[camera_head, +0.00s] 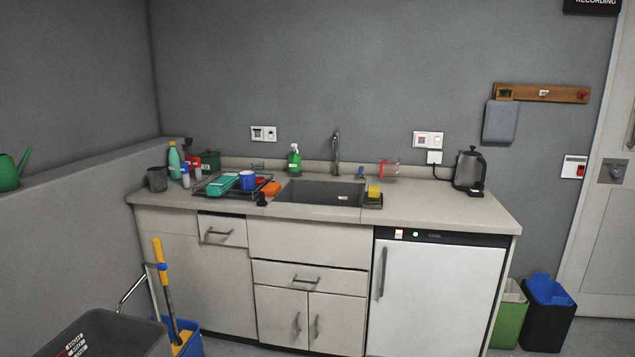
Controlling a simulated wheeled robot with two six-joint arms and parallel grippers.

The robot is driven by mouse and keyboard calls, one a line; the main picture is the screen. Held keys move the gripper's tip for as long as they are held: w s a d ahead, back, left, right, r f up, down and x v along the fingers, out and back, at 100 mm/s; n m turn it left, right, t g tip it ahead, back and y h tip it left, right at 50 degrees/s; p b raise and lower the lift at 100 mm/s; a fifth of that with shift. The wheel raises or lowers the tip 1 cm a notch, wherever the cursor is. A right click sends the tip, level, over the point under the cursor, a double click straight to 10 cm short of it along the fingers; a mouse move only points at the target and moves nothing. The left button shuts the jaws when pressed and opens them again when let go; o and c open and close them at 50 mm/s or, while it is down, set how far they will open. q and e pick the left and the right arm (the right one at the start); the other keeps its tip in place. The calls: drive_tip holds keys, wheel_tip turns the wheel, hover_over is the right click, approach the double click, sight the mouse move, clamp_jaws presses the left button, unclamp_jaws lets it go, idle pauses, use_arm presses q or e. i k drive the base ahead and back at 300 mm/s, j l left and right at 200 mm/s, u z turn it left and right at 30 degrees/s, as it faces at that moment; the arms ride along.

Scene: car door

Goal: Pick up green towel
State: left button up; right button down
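I cannot make out a thing that is clearly a green towel. A teal-green item (222,185) lies in the dark dish rack (206,191) on the left part of the counter, beside a blue mug (247,180); it looks like a box or container, but is too small to tell. A grey cloth-like piece (500,122) hangs on the wall at the right, below a wooden hook rail (543,93). Neither of my grippers is in view.
The counter (440,206) holds a sink (318,192), green spray bottle (294,158), orange item (271,189), yellow sponge (374,191) and kettle (469,170). A grey cart (105,335) and blue mop bucket (190,345) stand front left; green (510,316) and dark (547,315) bins stand right.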

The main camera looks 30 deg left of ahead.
sight(228, 181)
drive_tip(key=i+z, duration=0.1)
drive_tip(key=z, duration=1.75)
drive_tip(key=j+z, duration=0.2)
drive_tip(key=z, duration=0.2)
drive_tip(key=i+j+z, duration=0.1)
drive_tip(key=j+z, duration=0.25)
drive_tip(key=j+u, duration=0.4)
drive_tip(key=j, duration=0.35)
drive_tip(key=i+j+u, duration=0.1)
drive_tip(key=j+u, duration=0.3)
drive_tip(key=j, duration=0.3)
drive_tip(key=k+j+u, duration=0.1)
drive_tip(key=j+u, duration=0.35)
drive_tip(key=j, duration=0.35)
drive_tip(key=j+u, duration=0.4)
drive_tip(key=j, duration=0.35)
drive_tip(key=i+j+u, duration=0.15)
drive_tip(key=j+u, duration=0.3)
drive_tip(key=j, duration=0.35)
